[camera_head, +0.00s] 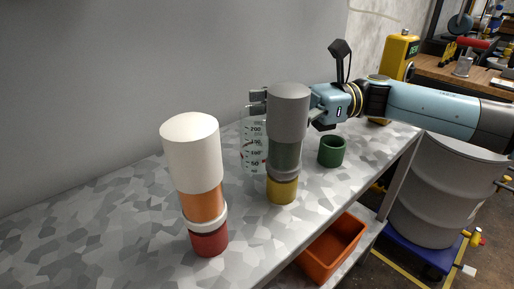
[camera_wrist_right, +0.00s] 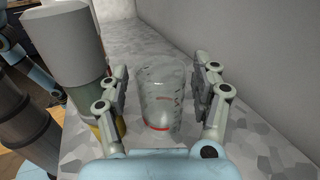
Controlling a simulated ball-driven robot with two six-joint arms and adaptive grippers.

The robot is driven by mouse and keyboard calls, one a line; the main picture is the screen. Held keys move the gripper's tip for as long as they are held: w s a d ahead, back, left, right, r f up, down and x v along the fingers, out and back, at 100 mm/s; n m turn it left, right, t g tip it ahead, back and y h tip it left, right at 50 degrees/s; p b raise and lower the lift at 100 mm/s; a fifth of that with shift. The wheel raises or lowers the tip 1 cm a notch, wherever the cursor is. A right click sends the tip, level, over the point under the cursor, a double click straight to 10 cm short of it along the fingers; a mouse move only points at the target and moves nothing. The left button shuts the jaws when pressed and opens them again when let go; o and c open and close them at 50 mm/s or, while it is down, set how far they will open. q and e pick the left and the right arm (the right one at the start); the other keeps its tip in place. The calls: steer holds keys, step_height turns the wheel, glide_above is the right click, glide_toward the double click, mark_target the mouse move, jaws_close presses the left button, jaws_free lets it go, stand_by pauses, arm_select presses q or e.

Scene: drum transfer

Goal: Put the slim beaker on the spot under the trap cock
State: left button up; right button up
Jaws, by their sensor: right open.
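The slim beaker (camera_head: 253,152) is clear, with printed volume marks and a small red band. It stands upright on the grey speckled bench, partly hidden behind the grey-topped column in the head view. In the right wrist view the beaker (camera_wrist_right: 161,103) stands between the two fingers of my right gripper (camera_wrist_right: 160,78). The fingers are open, with a gap on each side of the glass. In the head view my right gripper (camera_head: 257,101) is mostly hidden behind the grey-topped column. I cannot make out the trap cock or its spot. My left gripper is not in view.
A grey, green and yellow column (camera_head: 287,112) stands close in front of the beaker. A white, orange and red column (camera_head: 192,150) stands further left. A green cup (camera_head: 331,151) is right of the beaker. An orange bin (camera_head: 330,250) sits below the bench edge. The bench's left is clear.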

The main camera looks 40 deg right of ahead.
steer(key=x, duration=0.2)
steer(key=shift+w+a, duration=0.1)
steer(key=shift+a, duration=0.15)
steer(key=shift+c, duration=1.2)
steer(key=c, duration=0.7)
steer(key=shift+r, duration=0.2)
arm_select(q)
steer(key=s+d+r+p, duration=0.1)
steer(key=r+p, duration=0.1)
steer(key=p, duration=0.1)
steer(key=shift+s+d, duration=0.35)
arm_select(e)
step_height(320, 180, up, 9)
steer(key=shift+r, duration=0.25)
